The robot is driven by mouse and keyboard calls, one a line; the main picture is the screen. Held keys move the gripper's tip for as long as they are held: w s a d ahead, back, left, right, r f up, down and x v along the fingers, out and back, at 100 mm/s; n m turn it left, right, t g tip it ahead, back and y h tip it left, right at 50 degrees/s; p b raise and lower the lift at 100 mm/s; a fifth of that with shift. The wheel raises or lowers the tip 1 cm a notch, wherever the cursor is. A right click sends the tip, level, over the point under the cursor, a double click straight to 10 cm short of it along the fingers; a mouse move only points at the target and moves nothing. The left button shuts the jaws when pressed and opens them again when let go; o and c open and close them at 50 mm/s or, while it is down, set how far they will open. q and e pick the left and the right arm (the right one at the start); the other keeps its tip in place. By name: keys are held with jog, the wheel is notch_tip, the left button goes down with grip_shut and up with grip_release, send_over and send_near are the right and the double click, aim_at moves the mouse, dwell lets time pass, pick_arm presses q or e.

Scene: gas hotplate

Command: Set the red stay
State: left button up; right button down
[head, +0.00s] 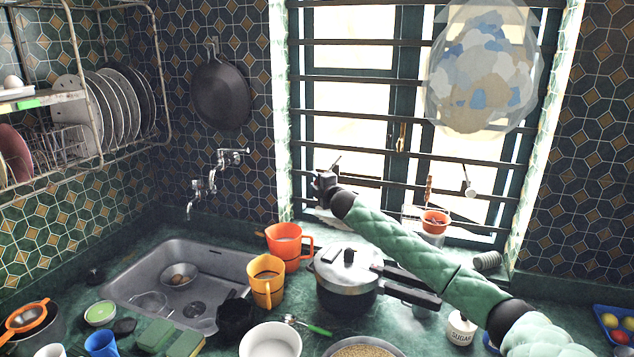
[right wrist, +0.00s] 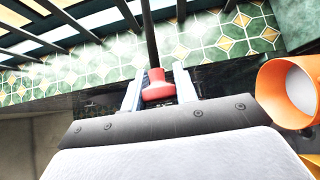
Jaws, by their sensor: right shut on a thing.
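The red stay's red grip (right wrist: 158,88) sits between the two pale fingers of my right gripper (right wrist: 156,80) in the right wrist view. A thin dark rod rises from the red grip toward the window bars. My right gripper (head: 327,181) also shows in the head view, shut, in front of the lower left part of the barred window (head: 345,100). The red grip cannot be made out in the head view, and where the rod's far end meets the window is unclear. My left gripper is not in view.
An orange jug (head: 287,243) and a yellow-orange jug (head: 266,281) stand below my right gripper. A pressure cooker (head: 345,275) stands under my forearm. The sink (head: 180,255) lies left. Horizontal bars cross the window.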

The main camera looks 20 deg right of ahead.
jog(key=c, duration=1.1)
grip_release()
jog(key=shift+s+a+f, duration=0.15)
jog(key=shift+f, duration=0.05)
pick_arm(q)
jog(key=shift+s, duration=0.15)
pick_arm(e)
jog(key=shift+r, duration=0.15)
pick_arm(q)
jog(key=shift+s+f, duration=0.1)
pick_arm(e)
jog(key=shift+s, duration=0.1)
jog(key=shift+s, duration=0.2)
pick_arm(q)
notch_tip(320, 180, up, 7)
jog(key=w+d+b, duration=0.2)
jog(key=b, duration=0.1)
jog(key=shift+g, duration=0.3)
pick_arm(e)
jog(key=shift+s+d, duration=0.25)
jog(key=shift+s, duration=0.95)
jog(key=shift+s+d, duration=0.25)
jog(key=shift+s, duration=0.9)
jog(key=shift+s+d, duration=0.25)
jog(key=shift+s, duration=0.95)
